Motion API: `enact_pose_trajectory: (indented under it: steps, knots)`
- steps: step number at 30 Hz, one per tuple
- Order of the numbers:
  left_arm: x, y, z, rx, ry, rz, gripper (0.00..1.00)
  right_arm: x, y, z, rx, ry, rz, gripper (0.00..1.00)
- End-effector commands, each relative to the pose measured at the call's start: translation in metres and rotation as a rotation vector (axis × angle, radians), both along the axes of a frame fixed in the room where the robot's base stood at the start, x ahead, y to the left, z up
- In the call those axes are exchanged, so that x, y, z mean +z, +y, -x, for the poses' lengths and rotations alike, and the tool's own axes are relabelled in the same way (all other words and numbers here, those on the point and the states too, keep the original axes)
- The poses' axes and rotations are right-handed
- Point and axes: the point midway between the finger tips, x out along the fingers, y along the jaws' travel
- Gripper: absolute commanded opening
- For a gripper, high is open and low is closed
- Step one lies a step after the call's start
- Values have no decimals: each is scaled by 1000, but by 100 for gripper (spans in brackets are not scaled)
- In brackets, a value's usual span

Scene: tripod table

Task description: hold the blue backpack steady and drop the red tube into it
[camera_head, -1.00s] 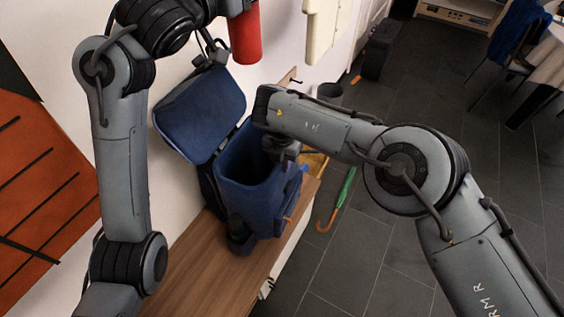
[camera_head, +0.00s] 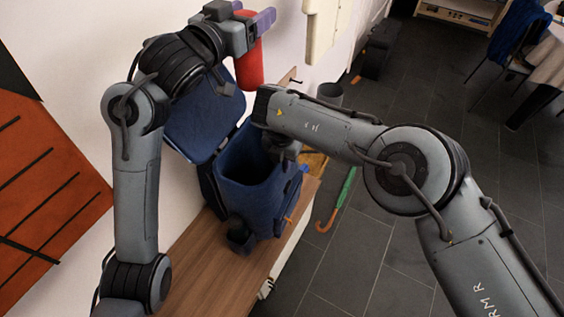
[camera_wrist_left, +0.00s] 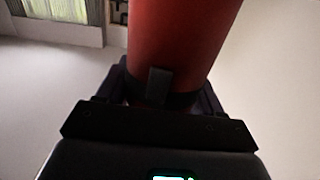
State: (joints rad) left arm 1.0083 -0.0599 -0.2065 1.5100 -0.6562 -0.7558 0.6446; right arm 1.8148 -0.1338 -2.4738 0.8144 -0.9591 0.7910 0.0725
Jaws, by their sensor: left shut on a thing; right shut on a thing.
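The blue backpack (camera_head: 240,196) stands on the wooden bench top with its flap (camera_head: 203,118) open towards the wall. My right gripper (camera_head: 285,153) is at the backpack's right upper rim, shut on it; its fingertips are mostly hidden by my arm. My left gripper (camera_head: 258,24) is shut on the upper part of the red tube (camera_head: 250,64). The tube hangs nearly upright, and its lower end appears above the backpack's opening in the head view, apart from it. In the left wrist view, the red tube (camera_wrist_left: 178,45) sits between the fingers.
The wooden bench (camera_head: 205,268) has bare room in front of the backpack. A dark bin (camera_head: 329,95) is on the tiled floor behind. The white wall is close on the left.

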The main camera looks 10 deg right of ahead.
Motion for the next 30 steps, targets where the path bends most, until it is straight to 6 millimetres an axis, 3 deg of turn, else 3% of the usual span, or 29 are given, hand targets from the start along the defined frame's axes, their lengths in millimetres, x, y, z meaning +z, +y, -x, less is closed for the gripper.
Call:
enact_pose_trajectory:
  steps: [9,10,15,30]
  knots:
    - [0,0,0,0,-2,2,1,0,-1,0,-2,1,3,0]
    - [0,0,0,0,-2,2,68,0,-1,0,-2,1,3,0]
    - [0,0,0,0,-2,1,94,0,-1,0,-2,0,2,0]
    - [-1,7,9,-1,-1,2,96,0,-1,0,-2,0,2,0]
